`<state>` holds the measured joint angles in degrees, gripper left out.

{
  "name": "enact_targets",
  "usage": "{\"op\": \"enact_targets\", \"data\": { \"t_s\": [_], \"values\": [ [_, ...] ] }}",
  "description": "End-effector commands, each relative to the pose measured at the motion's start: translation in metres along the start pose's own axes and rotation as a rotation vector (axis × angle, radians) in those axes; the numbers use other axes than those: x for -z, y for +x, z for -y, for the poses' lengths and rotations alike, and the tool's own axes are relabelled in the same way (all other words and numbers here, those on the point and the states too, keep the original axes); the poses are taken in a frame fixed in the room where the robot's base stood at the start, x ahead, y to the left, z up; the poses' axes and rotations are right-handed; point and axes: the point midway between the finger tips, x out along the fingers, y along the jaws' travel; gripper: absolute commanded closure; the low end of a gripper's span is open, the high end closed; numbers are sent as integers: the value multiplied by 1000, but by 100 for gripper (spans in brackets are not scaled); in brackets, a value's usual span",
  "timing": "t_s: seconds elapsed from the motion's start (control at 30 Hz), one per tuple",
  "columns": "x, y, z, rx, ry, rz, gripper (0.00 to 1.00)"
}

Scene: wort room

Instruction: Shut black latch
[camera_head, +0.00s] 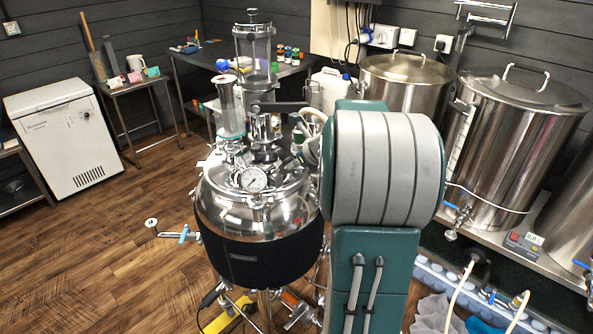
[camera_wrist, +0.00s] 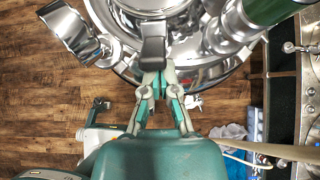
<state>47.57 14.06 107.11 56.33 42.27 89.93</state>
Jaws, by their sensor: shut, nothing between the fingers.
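The black latch (camera_wrist: 153,46) shows in the wrist view as a dark tab at the rim of a shiny round steel lid (camera_wrist: 195,72). My gripper (camera_wrist: 159,72) is shut and empty, with its teal and grey fingertips right at the near end of the latch. I cannot tell whether they touch it. In the head view the steel vessel (camera_head: 257,212) stands in the middle, with a gauge and fittings on top. A dark bar (camera_head: 285,106) shows among the top fittings; I cannot tell if it is the latch. My arm hides the vessel's right side and my gripper there.
A clear cylinder (camera_head: 229,107) rises from the vessel's top, close to the dark bar. Large steel kettles (camera_head: 515,140) stand at the right. A white chest (camera_head: 65,138) stands at the left. The wooden floor (camera_head: 110,235) left of the vessel is mostly clear.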

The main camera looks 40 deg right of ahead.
Motion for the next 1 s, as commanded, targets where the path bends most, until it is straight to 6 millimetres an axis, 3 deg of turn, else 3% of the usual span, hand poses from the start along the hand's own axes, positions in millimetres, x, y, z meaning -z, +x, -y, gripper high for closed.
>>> {"op": "enact_targets", "data": {
  "t_s": [0.4,1.0],
  "values": [
    [-25,5,0,-3,-5,-277,100],
    [-32,-6,0,-3,2,-267,100]
  ]
}}
